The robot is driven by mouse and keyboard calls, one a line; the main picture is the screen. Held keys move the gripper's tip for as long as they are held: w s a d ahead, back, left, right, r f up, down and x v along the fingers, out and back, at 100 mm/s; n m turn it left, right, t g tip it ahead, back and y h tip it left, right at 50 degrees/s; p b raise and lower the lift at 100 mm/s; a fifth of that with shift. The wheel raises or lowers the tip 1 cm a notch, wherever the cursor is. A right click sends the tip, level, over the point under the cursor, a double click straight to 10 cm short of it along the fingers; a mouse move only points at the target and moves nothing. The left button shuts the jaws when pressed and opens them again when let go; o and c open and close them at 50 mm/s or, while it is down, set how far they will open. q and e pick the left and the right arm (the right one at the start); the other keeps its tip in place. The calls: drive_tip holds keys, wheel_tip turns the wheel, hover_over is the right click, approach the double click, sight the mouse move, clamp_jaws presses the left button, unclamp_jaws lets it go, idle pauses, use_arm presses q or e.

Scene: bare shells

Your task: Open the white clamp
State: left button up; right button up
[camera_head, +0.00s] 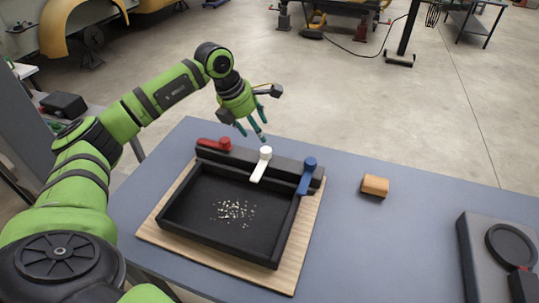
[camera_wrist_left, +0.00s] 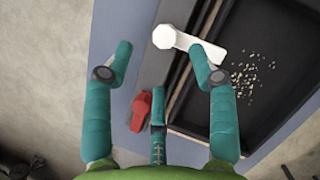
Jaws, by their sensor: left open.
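The white clamp (camera_head: 264,159) has a round knob on the black bar at the back of the tray (camera_head: 222,256), and its lever points forward over the tray's edge. It also shows in the left wrist view (camera_wrist_left: 176,38), just beyond the fingers. My left gripper (camera_head: 252,134) is above and behind the bar, fingers pointing down, open and empty. In the left wrist view the gripper (camera_wrist_left: 164,68) has its fingers spread, with the right fingertip near the white lever in the picture. I cannot tell the gap in height. My right gripper is out of view.
A red clamp (camera_head: 216,144) sits left of the white one, turned along the bar. A blue clamp (camera_head: 309,172) sits right, pointing forward. Pale crumbs (camera_head: 236,211) lie in the tray. A wooden block (camera_head: 375,185) and a grey device (camera_head: 482,250) stand to the right.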

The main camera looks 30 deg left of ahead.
sight(265, 150)
use_arm(q)
drive_tip(key=x, duration=0.5)
drive_tip(key=s+p+x, duration=0.1)
drive_tip(key=x, duration=0.1)
drive_tip(key=shift+w+f, duration=0.15)
drive_tip(key=shift+f, duration=0.4)
drive_tip(key=shift+w+f, duration=0.15)
drive_tip(key=shift+f, duration=0.25)
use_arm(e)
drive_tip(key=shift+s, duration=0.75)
use_arm(q)
clamp_jaws()
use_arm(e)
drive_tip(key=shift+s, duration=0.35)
